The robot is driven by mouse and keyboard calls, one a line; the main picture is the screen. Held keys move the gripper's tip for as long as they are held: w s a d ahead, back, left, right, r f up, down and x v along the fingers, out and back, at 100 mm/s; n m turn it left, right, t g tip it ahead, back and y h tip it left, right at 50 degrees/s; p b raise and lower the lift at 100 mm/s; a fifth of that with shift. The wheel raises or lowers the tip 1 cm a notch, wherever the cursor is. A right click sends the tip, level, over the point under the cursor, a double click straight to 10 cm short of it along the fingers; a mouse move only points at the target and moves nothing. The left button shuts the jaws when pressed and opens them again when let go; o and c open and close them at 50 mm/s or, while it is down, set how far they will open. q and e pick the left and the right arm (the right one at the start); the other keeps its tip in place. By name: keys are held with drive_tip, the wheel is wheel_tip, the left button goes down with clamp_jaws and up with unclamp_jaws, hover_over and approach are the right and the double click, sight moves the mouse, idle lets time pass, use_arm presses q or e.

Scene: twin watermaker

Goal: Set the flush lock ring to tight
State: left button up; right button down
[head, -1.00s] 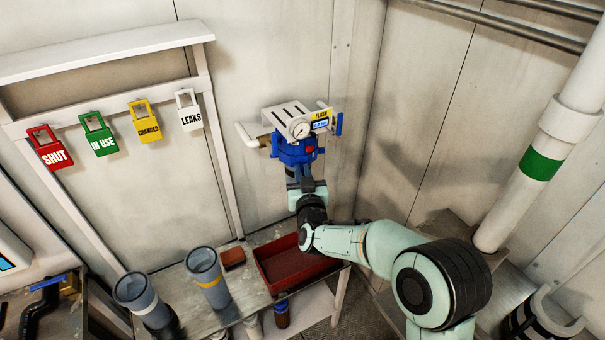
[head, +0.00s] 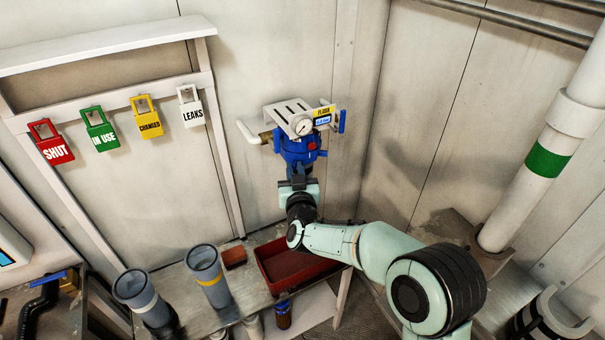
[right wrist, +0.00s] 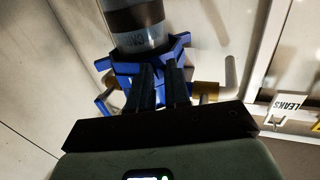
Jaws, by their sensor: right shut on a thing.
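The flush unit's blue lock ring (head: 300,150) is on the wall housing under a grey bracket with a round gauge (head: 301,126). In the right wrist view the ring (right wrist: 123,69) has blue lugs around a grey cylinder (right wrist: 140,35). My right gripper (head: 299,172) reaches up from below. Its two dark fingers (right wrist: 160,82) are shut on the ring, seemingly around a lug that they mostly hide. Any tight marking is too small to read. My left gripper is not in view.
A red tray (head: 290,268) and a grey cup with a yellow band (head: 206,275) stand on the bench below. Red, green, yellow and white tags hang at left, including LEAKS (head: 192,114). A white pipe with a green band (head: 543,162) stands at right.

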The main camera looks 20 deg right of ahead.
drive_tip(key=shift+w+a+r, duration=0.1)
drive_tip(key=shift+a, duration=0.45)
drive_tip(key=c, duration=1.2)
unclamp_jaws()
drive_tip(key=shift+y, duration=0.3)
drive_tip(key=shift+o, duration=0.2)
drive_tip(key=shift+w, duration=0.1)
drive_tip(key=shift+d, duration=0.15)
drive_tip(key=b+v, duration=0.1)
drive_tip(key=v, duration=1.2)
drive_tip(key=shift+s+a+b, duration=0.2)
drive_tip(key=shift+s+b, duration=0.05)
drive_tip(key=shift+b, duration=0.05)
